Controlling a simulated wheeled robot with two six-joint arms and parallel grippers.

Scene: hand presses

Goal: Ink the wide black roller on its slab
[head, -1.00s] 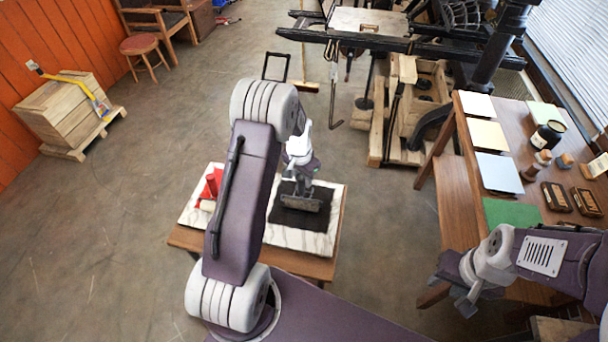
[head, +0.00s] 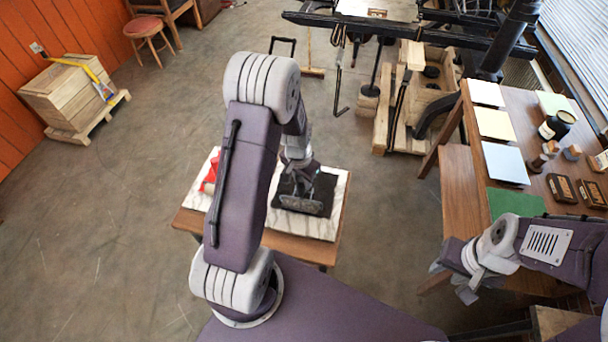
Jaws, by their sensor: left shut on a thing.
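A white marble slab (head: 330,226) on a small wooden table carries a black ink patch (head: 325,188). The wide black roller (head: 302,206) is at the near edge of the patch and looks to rest on it; exact contact is hard to tell. My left gripper (head: 298,180) is above the roller and shut on it; my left arm partly covers the fingers and handle. A red ink area with a red roller (head: 209,182) is on the slab's left part, partly hidden by my arm. My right gripper (head: 452,282) is empty beside the right-hand table, its fingers apart.
A wooden table (head: 459,190) at right holds paper sheets (head: 505,162), a green mat (head: 515,202), a black jar (head: 557,126) and small boxes. A press with a wooden crate (head: 415,110) stands behind. Floor at left is clear, with a box (head: 68,95) beyond.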

